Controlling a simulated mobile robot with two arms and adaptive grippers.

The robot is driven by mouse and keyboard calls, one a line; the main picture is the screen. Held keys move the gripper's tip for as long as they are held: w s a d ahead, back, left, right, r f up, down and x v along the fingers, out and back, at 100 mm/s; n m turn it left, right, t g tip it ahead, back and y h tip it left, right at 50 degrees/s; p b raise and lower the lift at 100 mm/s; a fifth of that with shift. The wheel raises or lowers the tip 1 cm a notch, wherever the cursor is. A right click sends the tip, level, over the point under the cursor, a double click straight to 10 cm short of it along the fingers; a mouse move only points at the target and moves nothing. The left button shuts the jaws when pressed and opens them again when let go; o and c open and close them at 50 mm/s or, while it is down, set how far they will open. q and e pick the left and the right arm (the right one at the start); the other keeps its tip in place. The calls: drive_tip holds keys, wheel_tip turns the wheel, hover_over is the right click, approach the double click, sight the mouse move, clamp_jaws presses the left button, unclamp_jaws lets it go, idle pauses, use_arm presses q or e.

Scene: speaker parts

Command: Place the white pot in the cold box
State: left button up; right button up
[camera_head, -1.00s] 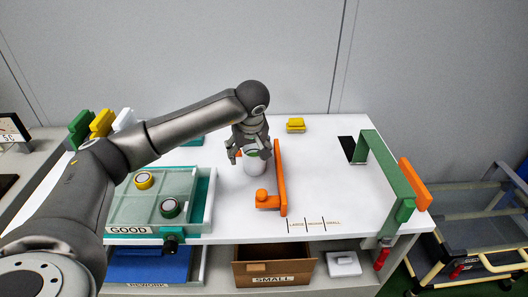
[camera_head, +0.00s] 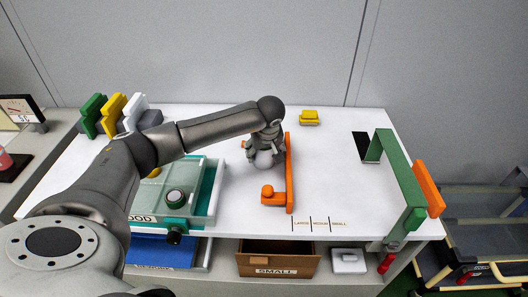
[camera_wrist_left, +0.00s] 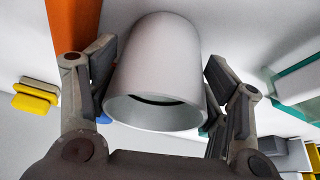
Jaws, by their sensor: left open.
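The white pot (camera_head: 265,160) stands on the white table just left of an orange upright fence, partly hidden by my left gripper. In the left wrist view the pot (camera_wrist_left: 158,70) is a smooth pale cylinder, its round rim facing the camera. My left gripper (camera_head: 263,147) is open, with its fingers on either side of the pot. In the wrist view a gap shows between the pot and the right finger; the left finger is very close to the wall. I cannot make out a cold box. My right gripper is not in view.
The orange fence (camera_head: 289,175) borders the pot's right side. A tray marked GOOD (camera_head: 207,205) stands left, a green arch (camera_head: 400,180) right, and a yellow block (camera_head: 310,117) behind. A gauge reading 5C (camera_head: 18,109) stands far left. The table between fence and arch is clear.

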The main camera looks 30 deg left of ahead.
use_arm(q)
drive_tip(key=shift+x, duration=1)
drive_tip(key=shift+r, duration=0.1)
drive_tip(key=c, duration=0.9)
drive_tip(key=shift+w, duration=0.1)
drive_tip(key=shift+c, duration=0.5)
drive_tip(key=shift+r, duration=0.15)
